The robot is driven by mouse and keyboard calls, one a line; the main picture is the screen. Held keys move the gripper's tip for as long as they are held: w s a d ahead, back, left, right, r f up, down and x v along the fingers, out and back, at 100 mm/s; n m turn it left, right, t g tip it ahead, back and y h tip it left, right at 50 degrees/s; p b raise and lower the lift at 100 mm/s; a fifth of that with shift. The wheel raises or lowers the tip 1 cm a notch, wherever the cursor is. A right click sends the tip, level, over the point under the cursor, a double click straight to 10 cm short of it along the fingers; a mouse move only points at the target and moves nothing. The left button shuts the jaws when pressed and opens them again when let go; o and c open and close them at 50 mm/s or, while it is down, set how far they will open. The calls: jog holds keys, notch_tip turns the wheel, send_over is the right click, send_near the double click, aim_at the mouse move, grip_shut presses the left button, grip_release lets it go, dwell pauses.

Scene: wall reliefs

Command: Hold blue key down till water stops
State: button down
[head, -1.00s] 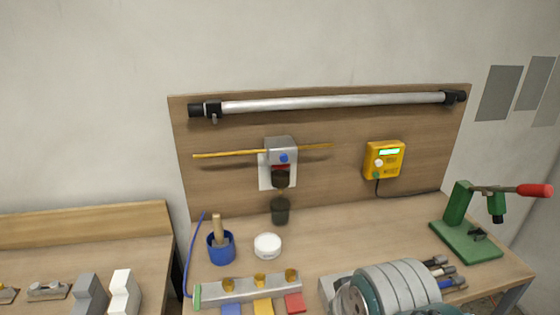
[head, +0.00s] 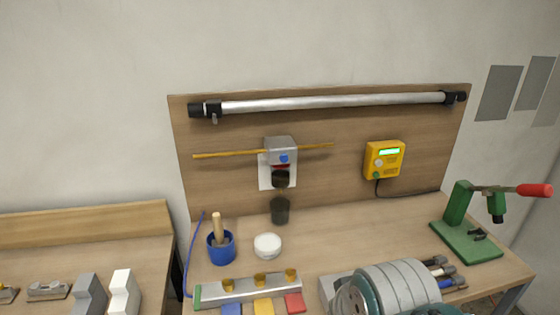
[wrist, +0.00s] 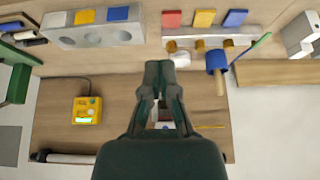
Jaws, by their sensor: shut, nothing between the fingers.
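A blue key (head: 231,309) lies at the front left of a grey tap block, cut by the bottom edge of the head view. It also shows in the wrist view (wrist: 236,18), beside a yellow key (wrist: 204,18) and a red key (wrist: 171,18). Several brass fittings (head: 260,280) stand on the block. No water can be made out. My gripper (wrist: 160,65) is shut and empty, its fingertips apart from the keys in the wrist view.
A blue pot (head: 221,247) and white dish (head: 267,246) stand behind the block. A grey box (head: 281,150) with a blue button hangs on the board above a dark cup (head: 280,211). A green press (head: 466,240) stands right. A two-hole block (wrist: 92,34) is nearby.

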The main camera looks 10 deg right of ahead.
aim_at(284, 158)
jog(key=shift+w, duration=0.1)
jog(key=w+r+n+t+y, duration=0.1)
jog(key=w+r+n, duration=0.2)
jog(key=w, duration=1.1)
jog(key=w+r+n+t+y, duration=0.2)
jog(key=w+r+n, duration=0.1)
jog(key=w, duration=1.1)
jog(key=shift+w+n, duration=0.2)
jog(key=shift+n, duration=0.6)
jog(key=w, duration=0.8)
jog(key=shift+w, duration=0.35)
jog(key=shift+w, duration=0.15)
jog(key=shift+w, duration=0.2)
